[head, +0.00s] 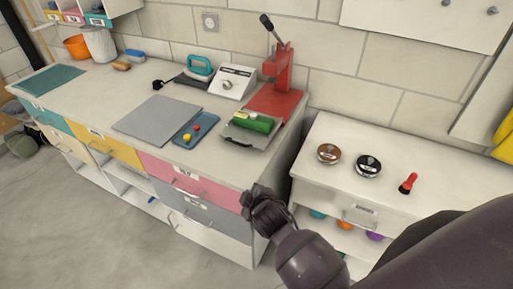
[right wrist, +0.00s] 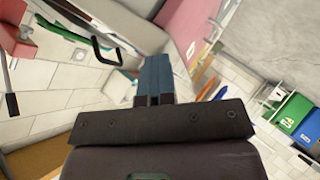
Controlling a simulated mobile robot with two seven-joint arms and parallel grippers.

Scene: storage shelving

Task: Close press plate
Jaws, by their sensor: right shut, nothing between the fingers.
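The red press (head: 282,72) stands at the back right of the long counter, its black-tipped lever raised. In front of its red base lies a grey plate (head: 247,135) with a black handle at its front edge and a green block (head: 254,121) on it. In the right wrist view the black handle (right wrist: 104,50) shows up close, left of the fingers, with part of the red press (right wrist: 18,43) at the left edge. My right gripper (head: 257,196) is shut and empty, in front of the counter's right end, apart from the handle. My left gripper is not in view.
A grey board (head: 157,119) and a blue tray (head: 195,130) with small red and yellow pieces lie left of the plate. A white scale-like box (head: 232,82) and a teal iron (head: 200,68) stand behind. The lower white cabinet (head: 325,128) at right holds two round tins.

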